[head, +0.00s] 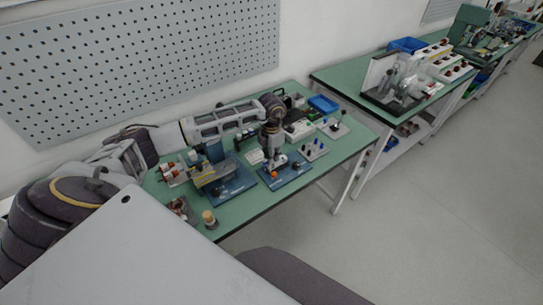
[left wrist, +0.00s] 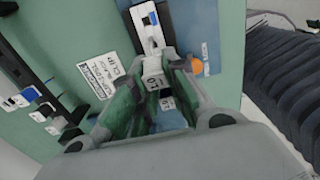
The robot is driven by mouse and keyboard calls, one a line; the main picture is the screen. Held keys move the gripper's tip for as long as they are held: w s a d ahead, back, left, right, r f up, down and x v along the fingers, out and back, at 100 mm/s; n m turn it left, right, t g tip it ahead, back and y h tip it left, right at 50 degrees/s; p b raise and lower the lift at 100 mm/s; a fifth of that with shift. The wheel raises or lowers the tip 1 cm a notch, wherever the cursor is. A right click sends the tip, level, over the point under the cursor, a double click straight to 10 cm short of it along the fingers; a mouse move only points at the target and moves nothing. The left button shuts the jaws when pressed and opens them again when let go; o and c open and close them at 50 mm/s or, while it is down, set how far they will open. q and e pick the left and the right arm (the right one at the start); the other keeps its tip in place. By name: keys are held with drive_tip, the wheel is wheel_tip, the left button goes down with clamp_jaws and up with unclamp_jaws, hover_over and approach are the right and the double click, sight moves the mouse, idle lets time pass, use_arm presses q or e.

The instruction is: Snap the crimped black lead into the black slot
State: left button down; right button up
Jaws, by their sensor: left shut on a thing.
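My left gripper (head: 272,160) points down over a small blue-based fixture (head: 288,177) on the near bench. In the left wrist view its two green-padded fingers (left wrist: 156,88) are closed in on a small dark piece (left wrist: 166,102), which I take for the crimped black lead; the fingers hide most of it. Just beyond the fingertips is a pale strip-shaped holder (left wrist: 146,30) on the blue base, with a blue mark and a dark mark at its far end. I cannot make out the black slot clearly. My right gripper is not in view.
An orange knob (left wrist: 197,66) sits beside the holder. A printed label (left wrist: 103,74) lies on the green bench. A rack with blue, white and black pieces (left wrist: 38,98) is at left. A larger blue-based fixture (head: 232,187) stands close to the gripper. A blue bin (head: 323,104) is farther back.

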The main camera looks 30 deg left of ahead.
use_arm(q)
drive_tip(key=shift+f, duration=0.15)
idle(0.3)
drive_tip(key=c, duration=1.3)
unclamp_jaws()
drive_tip(key=shift+w, duration=0.1)
drive_tip(key=shift+c, duration=0.2)
wheel_tip(320, 180, up, 12)
